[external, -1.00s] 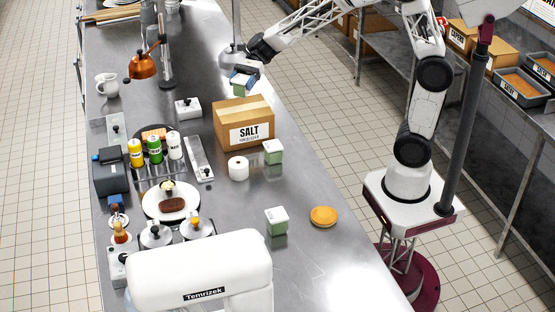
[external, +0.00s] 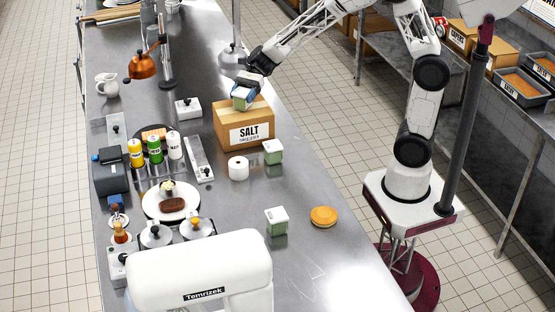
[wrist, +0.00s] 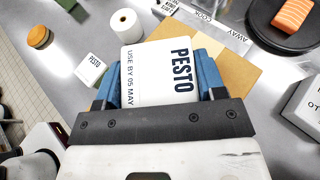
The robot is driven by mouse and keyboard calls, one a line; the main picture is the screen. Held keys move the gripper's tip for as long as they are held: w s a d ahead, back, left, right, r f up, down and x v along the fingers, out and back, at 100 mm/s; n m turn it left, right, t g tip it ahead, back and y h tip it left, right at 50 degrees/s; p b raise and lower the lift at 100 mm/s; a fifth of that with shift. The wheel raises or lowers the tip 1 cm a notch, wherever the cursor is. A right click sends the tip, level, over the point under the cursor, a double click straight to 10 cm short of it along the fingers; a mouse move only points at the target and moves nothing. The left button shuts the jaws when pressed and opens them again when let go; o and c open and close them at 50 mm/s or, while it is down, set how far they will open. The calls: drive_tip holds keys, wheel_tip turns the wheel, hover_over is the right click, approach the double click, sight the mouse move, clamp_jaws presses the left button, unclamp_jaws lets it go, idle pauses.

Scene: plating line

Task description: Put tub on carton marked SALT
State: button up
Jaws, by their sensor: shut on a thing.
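The carton marked SALT (external: 246,133) is a brown box standing on the steel counter; its top (wrist: 236,66) shows beneath my gripper in the wrist view. My gripper (external: 245,93) is shut on a tub with a white lid reading PESTO (wrist: 160,72). The blue fingers (wrist: 208,75) press on either side of it. In the external view the held green tub (external: 241,98) is at the carton's top, near its back left part. Whether it touches the cardboard I cannot tell. Two similar tubs stand on the counter, one beside the carton (external: 273,152) and one nearer the front (external: 276,220).
A white paper roll (external: 238,168) stands in front of the carton. A white box (external: 188,107) and a bottle rack (external: 155,165) are to its left. The counter to the right of the carton is clear.

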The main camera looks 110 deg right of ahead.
drive_tip(key=shift+f, duration=0.1)
drive_tip(key=o, duration=1)
drive_tip(key=shift+v, duration=6.05)
drive_tip(key=shift+a, duration=0.15)
